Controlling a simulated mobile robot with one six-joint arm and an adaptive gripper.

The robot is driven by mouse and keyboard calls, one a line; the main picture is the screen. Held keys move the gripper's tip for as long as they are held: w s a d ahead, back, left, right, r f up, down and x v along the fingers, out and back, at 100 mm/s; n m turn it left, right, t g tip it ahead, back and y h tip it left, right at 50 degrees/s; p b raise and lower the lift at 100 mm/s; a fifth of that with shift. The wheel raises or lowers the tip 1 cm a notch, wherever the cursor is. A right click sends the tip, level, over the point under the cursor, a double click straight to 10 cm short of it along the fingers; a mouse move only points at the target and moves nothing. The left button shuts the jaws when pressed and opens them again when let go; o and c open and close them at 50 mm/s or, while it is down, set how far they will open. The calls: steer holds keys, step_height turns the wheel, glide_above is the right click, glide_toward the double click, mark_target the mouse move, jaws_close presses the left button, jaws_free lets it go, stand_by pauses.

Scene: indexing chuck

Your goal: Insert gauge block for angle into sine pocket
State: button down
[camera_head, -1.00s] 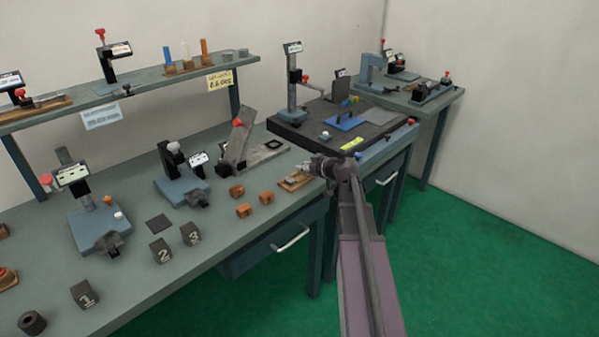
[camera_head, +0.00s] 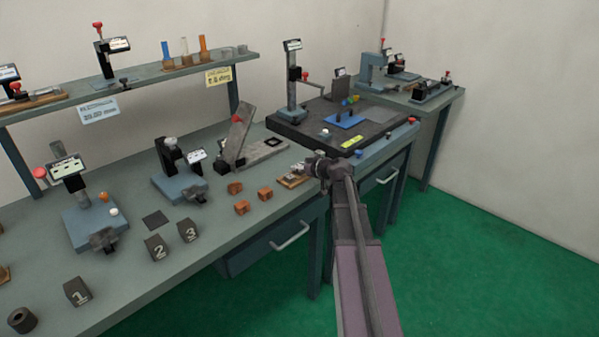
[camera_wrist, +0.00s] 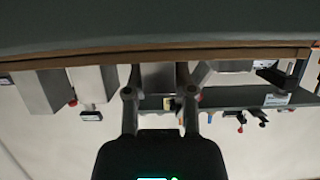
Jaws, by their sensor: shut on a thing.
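My gripper (camera_wrist: 156,94) has its two fingers around a grey gauge block (camera_wrist: 158,76) in the wrist view, among other grey blocks along a wooden tray edge (camera_wrist: 205,51). That view looks upside down. In the head view the wooden tray (camera_head: 290,182) with small blocks lies at the bench's right end, just left of my gripper (camera_head: 310,168); the fingertips are hard to make out there. The sine fixture stands behind it, with a tilted grey plate (camera_head: 234,138) and a flat base (camera_head: 262,152) bearing a dark square pocket (camera_head: 273,142).
Several orange-brown blocks (camera_head: 241,207) lie left of the tray. Numbered dark blocks (camera_head: 157,247) and blue-based gauges (camera_head: 180,189) stand further left. A dark surface plate (camera_head: 368,135) with a tall stand is at right. A shelf (camera_head: 140,85) runs behind the bench.

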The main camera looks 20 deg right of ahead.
steer(key=shift+s+f, duration=0.1)
steer(key=shift+c, duration=2.2)
jaws_free()
steer(key=shift+f, duration=0.15)
steer(key=shift+f, duration=0.2)
steer(key=p+v, duration=0.5)
steer(key=v, duration=0.8)
steer(key=shift+s+d+r, duration=0.15)
steer(key=shift+s+r, duration=0.05)
steer(key=shift+r, duration=0.2)
